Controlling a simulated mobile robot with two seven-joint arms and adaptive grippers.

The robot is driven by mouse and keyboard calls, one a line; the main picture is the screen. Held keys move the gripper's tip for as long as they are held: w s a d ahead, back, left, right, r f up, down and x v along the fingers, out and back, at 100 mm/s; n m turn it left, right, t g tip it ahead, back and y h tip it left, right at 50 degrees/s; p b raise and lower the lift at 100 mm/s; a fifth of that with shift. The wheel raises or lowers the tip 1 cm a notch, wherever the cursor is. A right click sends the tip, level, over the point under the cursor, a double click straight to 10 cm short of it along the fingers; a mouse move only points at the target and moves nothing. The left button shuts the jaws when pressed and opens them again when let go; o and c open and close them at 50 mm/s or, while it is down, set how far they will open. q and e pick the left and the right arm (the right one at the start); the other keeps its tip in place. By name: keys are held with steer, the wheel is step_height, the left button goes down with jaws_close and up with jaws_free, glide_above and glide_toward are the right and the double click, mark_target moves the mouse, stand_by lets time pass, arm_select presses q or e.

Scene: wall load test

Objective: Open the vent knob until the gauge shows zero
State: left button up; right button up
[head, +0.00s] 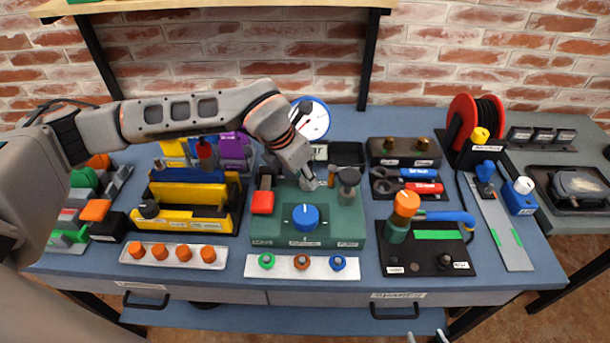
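A green block (265,231) stands mid-bench with a blue knob (305,215) on its front and a dark grey knob (348,179) at its back right. The labels are too small to read, so I cannot tell which is the vent knob. A round white gauge (316,122) with a blue rim stands behind, partly hidden by my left arm; its reading is unclear. My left gripper (312,183) points down at the block's back; its fingers are too hidden to judge. My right gripper (425,338) shows only two separated fingertips at the bottom edge, empty.
A red button (262,202) sits at the block's left. A white strip (285,267) with coloured rings lies in front. A yellow holder (180,219) stands left, a black board (425,262) with an orange-topped tool right. A red reel (473,122) stands at the back right.

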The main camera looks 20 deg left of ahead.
arm_select(q)
steer(key=o, duration=1.1)
steer(key=v, duration=1.2)
